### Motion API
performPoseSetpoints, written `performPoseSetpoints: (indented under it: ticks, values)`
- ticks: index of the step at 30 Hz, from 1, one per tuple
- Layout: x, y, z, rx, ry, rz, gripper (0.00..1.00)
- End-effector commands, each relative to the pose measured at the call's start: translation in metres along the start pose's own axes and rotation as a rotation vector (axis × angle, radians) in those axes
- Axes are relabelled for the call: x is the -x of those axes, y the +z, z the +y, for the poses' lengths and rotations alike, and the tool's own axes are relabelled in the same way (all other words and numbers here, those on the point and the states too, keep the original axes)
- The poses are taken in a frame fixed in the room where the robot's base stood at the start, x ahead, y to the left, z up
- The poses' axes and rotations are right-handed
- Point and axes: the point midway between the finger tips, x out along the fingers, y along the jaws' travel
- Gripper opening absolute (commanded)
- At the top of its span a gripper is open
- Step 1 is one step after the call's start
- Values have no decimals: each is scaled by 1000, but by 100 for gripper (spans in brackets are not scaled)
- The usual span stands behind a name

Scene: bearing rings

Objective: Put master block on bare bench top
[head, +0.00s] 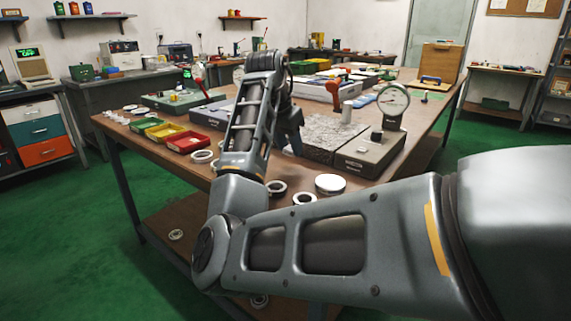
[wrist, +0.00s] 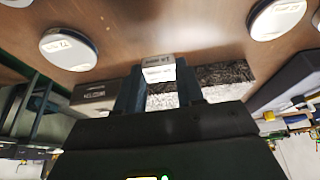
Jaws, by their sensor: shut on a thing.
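In the wrist view, my gripper (wrist: 159,78) is shut on the master block (wrist: 159,66), a small pale metallic block with printed marks on its face. The block sits between the two dark fingers, against the brown bench top (wrist: 150,22) behind it. I cannot tell whether the block touches the bench. In the head view, my gripper (head: 291,138) is mostly hidden behind my own arm, and the block cannot be made out there. Bare brown bench top (head: 227,180) shows near the front edge.
A speckled plate (head: 325,136) and a dial gauge stand (head: 392,104) are on the right. A white-topped disc (head: 330,184) and several rings (head: 276,188) lie near the front. Red (head: 186,143), yellow (head: 165,133) and green bins stand left. White-topped discs (wrist: 68,48) flank the block in the wrist view.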

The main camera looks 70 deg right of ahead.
Motion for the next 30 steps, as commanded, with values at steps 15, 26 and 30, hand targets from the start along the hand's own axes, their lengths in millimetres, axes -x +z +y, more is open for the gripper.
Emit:
performPoseSetpoints:
  ticks: [15, 26, 30]
  values:
    - [-39, 24, -5, 1, 0, 1, 4]
    - [-41, 25, -5, 0, 0, 1, 4]
    - [-42, 25, -5, -1, -1, 0, 49]
